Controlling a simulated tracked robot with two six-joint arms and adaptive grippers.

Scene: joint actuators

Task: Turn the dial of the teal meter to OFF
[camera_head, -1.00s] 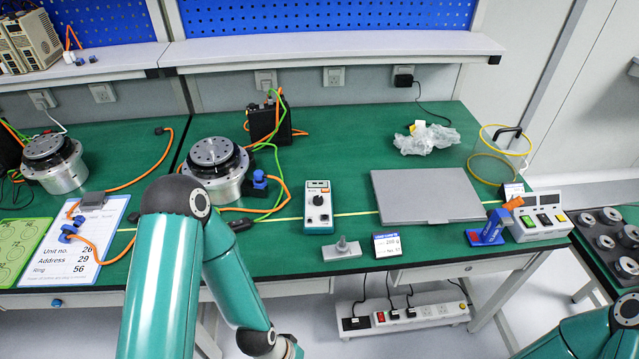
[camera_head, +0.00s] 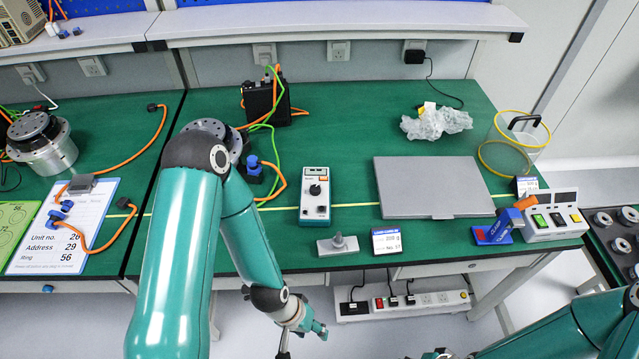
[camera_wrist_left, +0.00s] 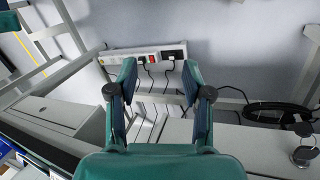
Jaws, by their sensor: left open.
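The teal meter (camera_head: 315,205), a small white box with teal trim, lies on the green bench right of the flanged round actuator. Its black dial (camera_head: 315,189) is near the middle of its face, with a small screen above. The dial's setting and the OFF label are too small to read. My left gripper (camera_head: 300,338) hangs in front of the bench's front edge, below and apart from the meter. In the left wrist view the left gripper (camera_wrist_left: 160,78) is open and empty, facing a power strip. My right gripper (camera_head: 442,355) is mostly cut off at the bottom edge.
A metal clamp block (camera_head: 338,244) and a label stand (camera_head: 386,241) sit between the meter and the front edge. A grey closed laptop-like plate (camera_head: 432,187) lies right of the meter. Orange cables (camera_head: 275,185) run left of it. A power strip (camera_head: 405,303) hangs below.

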